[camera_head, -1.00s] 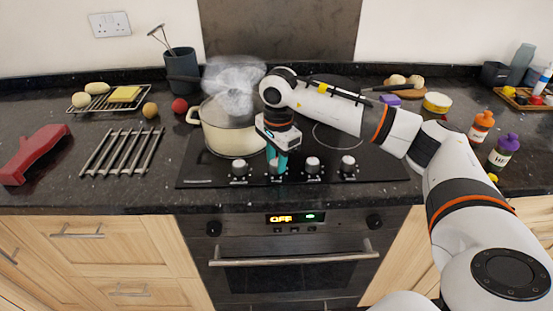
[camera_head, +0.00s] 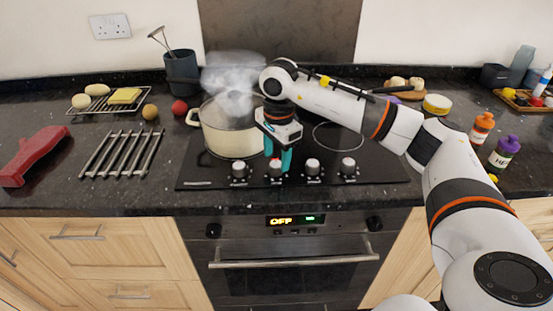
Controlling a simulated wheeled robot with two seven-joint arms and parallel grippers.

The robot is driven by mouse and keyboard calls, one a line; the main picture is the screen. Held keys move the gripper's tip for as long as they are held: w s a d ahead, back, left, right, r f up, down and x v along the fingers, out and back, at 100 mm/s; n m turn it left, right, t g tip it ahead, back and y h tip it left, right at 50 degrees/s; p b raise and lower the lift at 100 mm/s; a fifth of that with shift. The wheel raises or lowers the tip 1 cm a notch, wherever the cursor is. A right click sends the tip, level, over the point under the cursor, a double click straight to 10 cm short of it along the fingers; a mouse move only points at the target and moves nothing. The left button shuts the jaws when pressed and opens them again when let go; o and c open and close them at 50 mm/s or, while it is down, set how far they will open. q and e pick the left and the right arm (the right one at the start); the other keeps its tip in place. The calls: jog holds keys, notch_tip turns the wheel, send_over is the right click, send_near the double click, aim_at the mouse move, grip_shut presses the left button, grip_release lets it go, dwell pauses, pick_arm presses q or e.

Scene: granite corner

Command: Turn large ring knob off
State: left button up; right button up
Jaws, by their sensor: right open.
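A row of several silver control knobs runs along the front of the black hob (camera_head: 380,172). My right gripper (camera_head: 277,154) is open, its two teal fingers pointing down over the second knob from the left (camera_head: 276,170), which shows a reddish top between and below the fingertips. I cannot tell whether the fingers touch it. The leftmost knob (camera_head: 239,168), the third knob (camera_head: 312,167) and the rightmost knob (camera_head: 348,167) are clear of the gripper. No label shows which knob serves the large ring. My left gripper is out of view.
A cream pot (camera_head: 228,138) gives off steam on the hob just left of my right gripper. Left lie a metal trivet (camera_head: 122,152) and a red object (camera_head: 34,156). The oven display (camera_head: 295,220) is below.

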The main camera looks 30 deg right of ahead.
aim_at(278, 166)
notch_tip(278, 166, up, 10)
jog(key=shift+s+b, duration=0.25)
jog(key=shift+b, duration=0.05)
dwell(0.5)
